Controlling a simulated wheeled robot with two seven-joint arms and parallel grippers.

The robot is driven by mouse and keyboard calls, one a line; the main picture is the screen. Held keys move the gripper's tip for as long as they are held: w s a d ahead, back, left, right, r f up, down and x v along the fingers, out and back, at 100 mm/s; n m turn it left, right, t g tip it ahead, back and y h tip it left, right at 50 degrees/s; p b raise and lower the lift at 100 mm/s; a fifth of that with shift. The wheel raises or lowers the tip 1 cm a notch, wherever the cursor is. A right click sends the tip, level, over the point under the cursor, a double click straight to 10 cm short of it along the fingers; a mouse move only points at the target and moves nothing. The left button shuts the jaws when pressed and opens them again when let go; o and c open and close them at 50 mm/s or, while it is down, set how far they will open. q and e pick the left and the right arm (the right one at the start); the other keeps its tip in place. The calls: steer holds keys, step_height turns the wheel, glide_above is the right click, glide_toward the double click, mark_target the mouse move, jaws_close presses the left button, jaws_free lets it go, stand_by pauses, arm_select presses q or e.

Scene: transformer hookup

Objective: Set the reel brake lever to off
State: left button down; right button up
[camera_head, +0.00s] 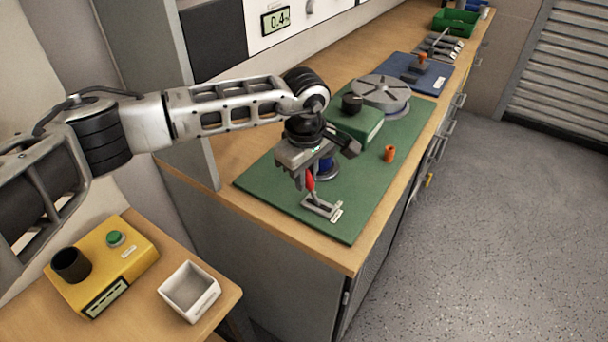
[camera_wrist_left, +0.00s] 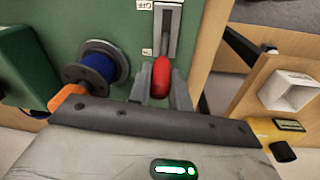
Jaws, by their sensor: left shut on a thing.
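The reel brake lever has a red handle (camera_head: 310,181) rising from a metal slotted base (camera_head: 322,207) near the front of the green mat. My left gripper (camera_head: 306,186) reaches down over it, shut on the red handle. In the left wrist view the red handle (camera_wrist_left: 161,78) sits between the two fingers, and the slotted base (camera_wrist_left: 167,32) runs away from it with small white labels beside it. My right gripper is in neither view.
A blue wire reel (camera_wrist_left: 98,62) stands beside the lever. The green machine (camera_head: 358,122), a grey round plate (camera_head: 382,92) and an orange piece (camera_head: 389,153) are on the green mat (camera_head: 262,181). A yellow box (camera_head: 134,262) and white bin (camera_head: 189,290) stand on the lower table.

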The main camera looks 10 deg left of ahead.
mark_target(320, 204)
arm_select(q)
steer(key=d+y+b, duration=0.1)
steer(key=d+t+y+b, duration=0.1)
steer(key=y, duration=0.1)
steer(key=s+d+y+b, duration=0.1)
steer(key=b, duration=0.1)
steer(key=shift+d+r+t, duration=0.1)
steer(key=shift+r+t, duration=0.15)
steer(key=shift+t, duration=0.05)
steer(key=shift+s+d+y+b, duration=0.2)
steer(key=shift+d+y+b, duration=0.2)
steer(key=shift+y+b, duration=0.45)
steer(key=shift+r+t, duration=0.1)
steer(key=shift+t, duration=0.2)
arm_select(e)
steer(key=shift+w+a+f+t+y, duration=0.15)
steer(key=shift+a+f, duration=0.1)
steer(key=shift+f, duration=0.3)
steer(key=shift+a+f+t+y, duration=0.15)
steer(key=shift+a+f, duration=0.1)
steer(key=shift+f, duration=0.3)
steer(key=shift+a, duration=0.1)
arm_select(q)
steer(key=c, duration=1.3)
jaws_free()
steer(key=shift+d, duration=0.1)
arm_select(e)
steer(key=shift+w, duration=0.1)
arm_select(q)
steer(key=shift+s+r, duration=0.1)
